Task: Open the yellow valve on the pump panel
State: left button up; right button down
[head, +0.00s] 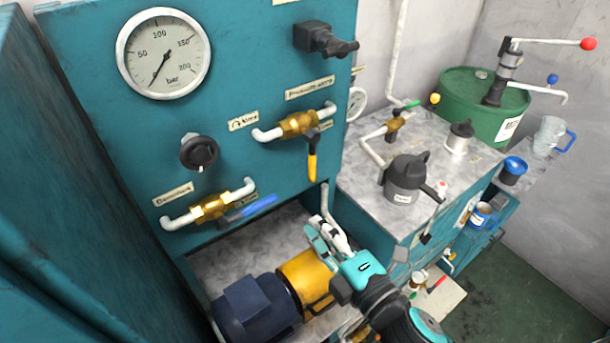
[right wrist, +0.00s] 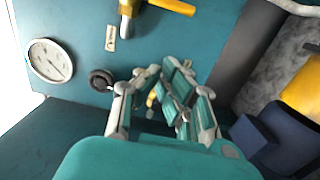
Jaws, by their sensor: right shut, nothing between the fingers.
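The yellow valve handle (head: 312,158) hangs nearly straight down from a brass valve body (head: 298,124) on the teal pump panel (head: 100,120). In the right wrist view the handle (right wrist: 172,6) is cut by the top edge, beside its brass body (right wrist: 125,25). My right gripper (head: 318,236) is below the handle and apart from it, in front of the panel's lower opening. Its fingers (right wrist: 165,92) are shut and empty. My left gripper is not in view.
A second brass valve with a blue lever (head: 250,208) sits lower left on the panel, below a black knob (head: 198,152) and a gauge (head: 163,53). A blue-and-yellow motor (head: 255,308) lies below. A worktop with a grey jug (head: 405,180) stands at right.

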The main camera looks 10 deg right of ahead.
aim_at(311, 158)
jog(key=shift+s+r, duration=0.1)
jog(key=w+p, duration=0.5)
jog(key=w, duration=0.6)
jog(key=shift+w, duration=0.35)
